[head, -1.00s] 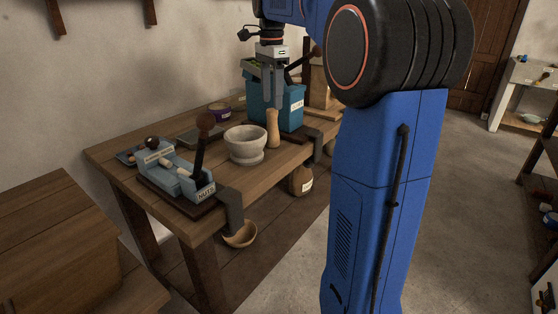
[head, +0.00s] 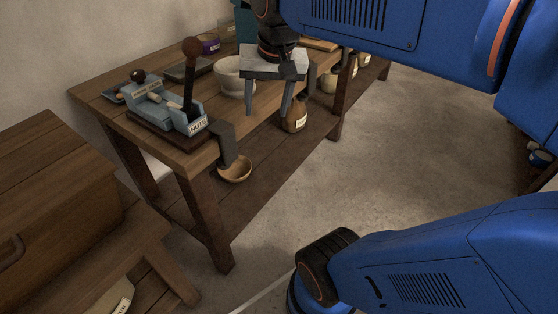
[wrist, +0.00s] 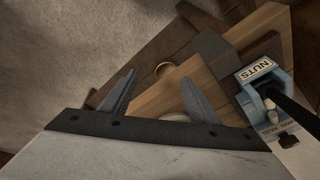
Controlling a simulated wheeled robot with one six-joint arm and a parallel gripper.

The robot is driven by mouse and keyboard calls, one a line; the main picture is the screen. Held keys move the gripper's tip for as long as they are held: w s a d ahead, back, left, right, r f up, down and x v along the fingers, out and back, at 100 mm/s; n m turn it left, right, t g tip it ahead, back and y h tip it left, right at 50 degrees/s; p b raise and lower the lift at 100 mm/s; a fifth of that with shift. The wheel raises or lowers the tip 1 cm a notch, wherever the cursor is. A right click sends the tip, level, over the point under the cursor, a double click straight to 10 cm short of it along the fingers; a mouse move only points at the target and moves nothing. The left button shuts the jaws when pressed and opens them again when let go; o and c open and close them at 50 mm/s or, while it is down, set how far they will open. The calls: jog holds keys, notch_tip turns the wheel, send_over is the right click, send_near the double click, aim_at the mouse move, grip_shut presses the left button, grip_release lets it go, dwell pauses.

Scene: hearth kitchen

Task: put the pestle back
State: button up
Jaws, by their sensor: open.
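The pale stone mortar (head: 229,78) stands on the wooden workbench, partly covered by my gripper in the head view. My gripper (head: 269,110) is open, its fingers pointing down at the bench's front edge, to the right of the mortar. In the wrist view my gripper (wrist: 158,98) shows two spread fingers with nothing held between them. A pale curved edge low between the fingers may be the mortar; I cannot be sure. The pestle does not show in either current view; my gripper and arm cover part of the bench.
A blue nutcracker (head: 180,113) labelled NUTS, with an upright dark lever, stands at the bench's near end; it also shows in the wrist view (wrist: 262,86). A wooden bowl (head: 234,173) and a labelled jar (head: 295,117) are below. Open floor (head: 370,150) lies to the right.

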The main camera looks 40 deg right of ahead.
jog(key=s+a+f+n+t, duration=0.1)
jog(key=s+a+f+n, duration=0.1)
jog(key=s+f+n, duration=0.4)
notch_tip(320, 180, down, 4)
jog(key=s, duration=0.3)
jog(key=shift+a+t, duration=0.3)
jog(key=shift+a, duration=0.1)
jog(key=shift+r, duration=0.1)
dwell(0.3)
